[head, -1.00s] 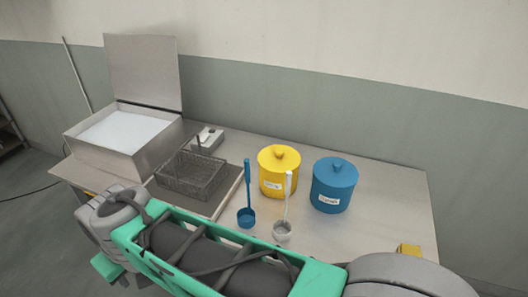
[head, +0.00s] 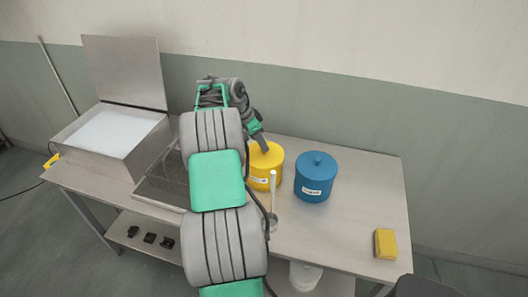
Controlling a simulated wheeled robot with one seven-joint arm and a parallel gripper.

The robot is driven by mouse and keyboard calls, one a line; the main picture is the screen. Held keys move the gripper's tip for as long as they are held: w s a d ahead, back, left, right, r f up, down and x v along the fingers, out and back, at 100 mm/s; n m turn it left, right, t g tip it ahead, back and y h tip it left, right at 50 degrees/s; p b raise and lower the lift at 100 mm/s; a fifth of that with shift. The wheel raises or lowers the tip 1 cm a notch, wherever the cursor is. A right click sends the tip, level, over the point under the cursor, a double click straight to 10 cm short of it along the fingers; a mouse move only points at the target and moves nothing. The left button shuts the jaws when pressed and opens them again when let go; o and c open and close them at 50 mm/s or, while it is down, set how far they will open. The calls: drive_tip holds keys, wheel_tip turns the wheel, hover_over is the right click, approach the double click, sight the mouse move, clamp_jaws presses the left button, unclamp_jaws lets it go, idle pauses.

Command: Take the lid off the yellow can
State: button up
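The yellow can (head: 272,182) stands upright on the table with its lid (head: 275,153) on and a white label on its front. My arm reaches over the table from the front, and my gripper (head: 265,149) points down at the top of the yellow can's lid. The gripper covers the lid's knob. The fingers are too small and too hidden to tell whether they are open or shut, or whether they touch the knob.
A blue lidded can (head: 315,180) stands close on the right of the yellow can. A white-handled ladle (head: 273,195) is in front. The tank (head: 140,148) with its raised lid and the wire basket (head: 155,183) are left. A yellow sponge (head: 385,243) lies front right.

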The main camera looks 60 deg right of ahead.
sight(261, 161)
drive_tip(key=x, duration=0.3)
drive_tip(key=shift+s+f+p, duration=0.1)
drive_tip(key=shift+f+p, duration=0.15)
drive_tip(key=shift+p, duration=0.15)
clamp_jaws()
